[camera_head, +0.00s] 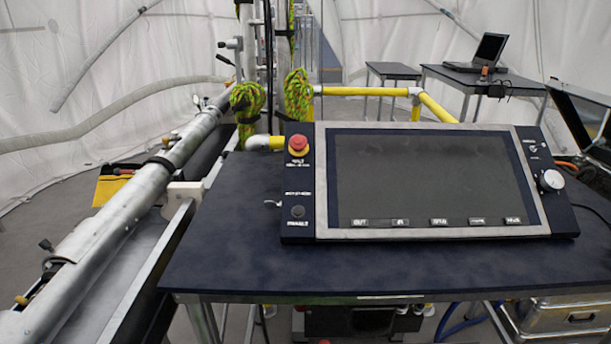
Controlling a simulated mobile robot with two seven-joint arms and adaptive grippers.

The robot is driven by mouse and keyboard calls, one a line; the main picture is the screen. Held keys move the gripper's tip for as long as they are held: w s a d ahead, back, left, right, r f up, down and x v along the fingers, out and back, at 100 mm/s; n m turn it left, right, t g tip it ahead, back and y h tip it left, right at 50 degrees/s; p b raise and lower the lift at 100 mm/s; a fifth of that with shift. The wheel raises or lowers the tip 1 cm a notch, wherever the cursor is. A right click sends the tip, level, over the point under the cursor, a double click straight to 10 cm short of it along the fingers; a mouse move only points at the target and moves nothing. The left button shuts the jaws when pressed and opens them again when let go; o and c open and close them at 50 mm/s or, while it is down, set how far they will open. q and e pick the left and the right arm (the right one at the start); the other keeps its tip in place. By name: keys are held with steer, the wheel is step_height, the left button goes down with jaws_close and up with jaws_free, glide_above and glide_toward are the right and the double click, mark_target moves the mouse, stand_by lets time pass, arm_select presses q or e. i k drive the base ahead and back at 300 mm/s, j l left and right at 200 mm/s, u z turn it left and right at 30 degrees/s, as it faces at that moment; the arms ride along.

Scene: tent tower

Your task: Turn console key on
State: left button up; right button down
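The console (430,233) stands tilted on a dark table, with a large dark screen (430,178) in a grey frame. A small silver piece (272,203) sticks out at its left edge; I cannot tell for sure whether it is the key. The left panel also has a red emergency button (299,144) and a black round button (298,211). The right panel has a small switch (533,149) and a silver knob (551,180). The screen shows no lit picture. Neither of my grippers is in view.
The dark table (225,255) is clear left of and in front of the console. A long metal tube assembly (105,235) runs along the left. Yellow railing (365,91) stands behind. A laptop (480,53) sits on a back table; metal cases (565,317) are at lower right.

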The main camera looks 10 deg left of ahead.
mark_target(269, 204)
steer(key=u, duration=0.45)
steer(key=i+l+u, duration=0.15)
steer(key=i, duration=0.3)
steer(key=i+l+u, duration=0.2)
steer(key=i, duration=0.25)
